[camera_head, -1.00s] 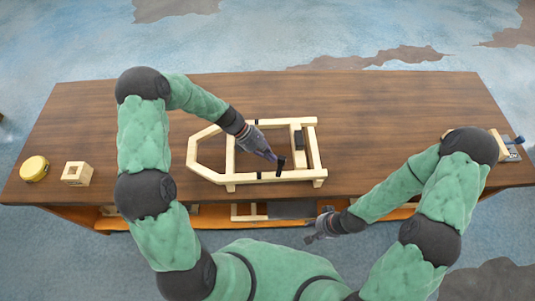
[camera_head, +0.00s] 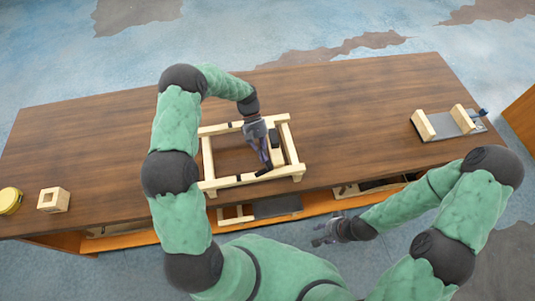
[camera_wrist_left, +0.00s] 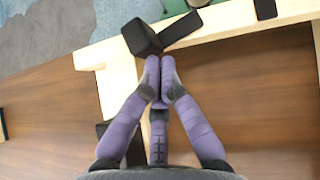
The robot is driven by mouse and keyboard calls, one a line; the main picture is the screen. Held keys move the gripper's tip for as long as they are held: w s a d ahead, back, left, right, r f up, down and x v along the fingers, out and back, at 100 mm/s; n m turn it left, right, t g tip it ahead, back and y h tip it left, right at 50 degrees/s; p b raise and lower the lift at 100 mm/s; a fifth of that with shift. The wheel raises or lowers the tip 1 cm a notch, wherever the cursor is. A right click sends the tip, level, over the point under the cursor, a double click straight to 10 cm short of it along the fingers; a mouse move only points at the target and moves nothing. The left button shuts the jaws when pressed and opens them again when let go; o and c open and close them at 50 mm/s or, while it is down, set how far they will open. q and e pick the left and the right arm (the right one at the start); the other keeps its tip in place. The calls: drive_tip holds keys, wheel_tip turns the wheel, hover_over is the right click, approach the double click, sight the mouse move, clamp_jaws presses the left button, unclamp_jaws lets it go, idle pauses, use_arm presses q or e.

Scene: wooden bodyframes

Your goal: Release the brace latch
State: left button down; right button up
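The black brace latch (camera_head: 264,171) sits on the frame's near rail. In the left wrist view it is a black block with a flat lever (camera_wrist_left: 142,38) at the rail's corner joint. My left gripper (camera_head: 265,163) is at the latch; in the wrist view its purple fingertips (camera_wrist_left: 160,62) are close together just below the block, with nothing visible between them. Whether they touch it is unclear. My right gripper (camera_head: 326,233) hangs in front of the table, away from the frame; its fingers are too small to read.
A dark block (camera_head: 275,139) sits on the frame's right crossbar. A grey plate with wooden blocks (camera_head: 446,123) lies at the right. A yellow tin (camera_head: 10,200) and a wooden cube (camera_head: 53,200) stand at the left. A shelf below holds more parts. The table (camera_head: 360,100) behind is clear.

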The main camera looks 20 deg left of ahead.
use_arm(q)
drive_tip(key=shift+s+d+m+g+y, duration=0.1)
drive_tip(key=shift+d+m+g+y, duration=0.4)
drive_tip(key=shift+d+m+y, duration=0.45)
use_arm(e)
drive_tip(key=shift+f, duration=0.1)
use_arm(q)
drive_tip(key=shift+d+h, duration=0.1)
drive_tip(key=shift+h, duration=0.15)
